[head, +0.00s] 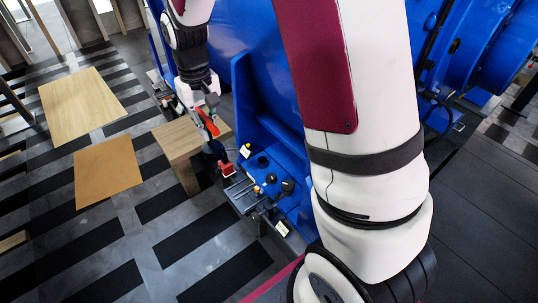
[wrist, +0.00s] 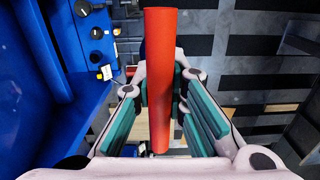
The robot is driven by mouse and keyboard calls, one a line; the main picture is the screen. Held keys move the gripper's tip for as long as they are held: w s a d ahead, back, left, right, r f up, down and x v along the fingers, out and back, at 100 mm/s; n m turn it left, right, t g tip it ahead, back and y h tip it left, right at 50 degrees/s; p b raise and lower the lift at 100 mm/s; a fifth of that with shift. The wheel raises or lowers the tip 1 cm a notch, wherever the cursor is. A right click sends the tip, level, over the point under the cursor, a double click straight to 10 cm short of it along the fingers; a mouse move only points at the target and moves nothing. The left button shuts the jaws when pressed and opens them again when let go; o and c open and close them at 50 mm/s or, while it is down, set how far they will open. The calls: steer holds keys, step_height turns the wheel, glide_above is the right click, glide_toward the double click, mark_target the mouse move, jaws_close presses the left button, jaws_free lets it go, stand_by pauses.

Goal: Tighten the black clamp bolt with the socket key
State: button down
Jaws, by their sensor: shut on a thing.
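My gripper (head: 208,103) is shut on the red handle of the socket key (head: 208,122). The handle also shows in the wrist view (wrist: 160,80), between the teal finger pads, running up and down the picture. The key's working end is not clear in either view. Below my gripper, in the head view, several dark knobs or bolt heads stand on a blue block, one of them a round black one (head: 287,185). Similar dark heads show at the upper left of the wrist view (wrist: 96,33). I cannot tell which is the black clamp bolt.
The large blue motor housing (head: 258,110) rises right beside my gripper. A small red part (head: 226,168) sits near a grey slotted plate (head: 240,193) at the blue block. A wooden table (head: 185,140) stands close by. Wooden boards (head: 85,98) lie to the left, with striped floor around them.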

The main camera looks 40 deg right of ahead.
mark_target(218, 154)
steer(key=s+f+b, duration=0.1)
steer(key=f+b, duration=0.4)
steer(key=s+f+b, duration=0.1)
steer(key=f+b, duration=0.1)
steer(key=shift+s+d+f, duration=0.1)
steer(key=shift+s+f, duration=0.2)
steer(key=shift+s, duration=0.05)
steer(key=w+d+f+m+b, duration=0.1)
steer(key=w+d+f+m, duration=0.2)
steer(key=d+f, duration=0.4)
steer(key=w+d+f+m+b, duration=0.1)
steer(key=w+d+f+m, duration=0.2)
steer(key=d+f+m, duration=0.2)
steer(key=w+d+f+m+b, duration=0.1)
steer(key=w+d+f+m, duration=0.2)
steer(key=d+f, duration=0.6)
steer(key=d+m, duration=0.1)
steer(key=d, duration=0.2)
steer(key=shift+d+f, duration=0.15)
steer(key=shift+d, duration=0.05)
steer(key=shift+f+n+b, duration=0.8)
steer(key=shift+f+n, duration=0.15)
steer(key=shift+n, duration=1.65)
steer(key=shift+f+n+b, duration=0.8)
steer(key=shift+f+n, duration=0.1)
steer(key=shift+n, duration=1.7)
steer(key=shift+f+n+b, duration=0.8)
steer(key=shift+f+n, duration=0.15)
steer(key=shift+n, duration=1.65)
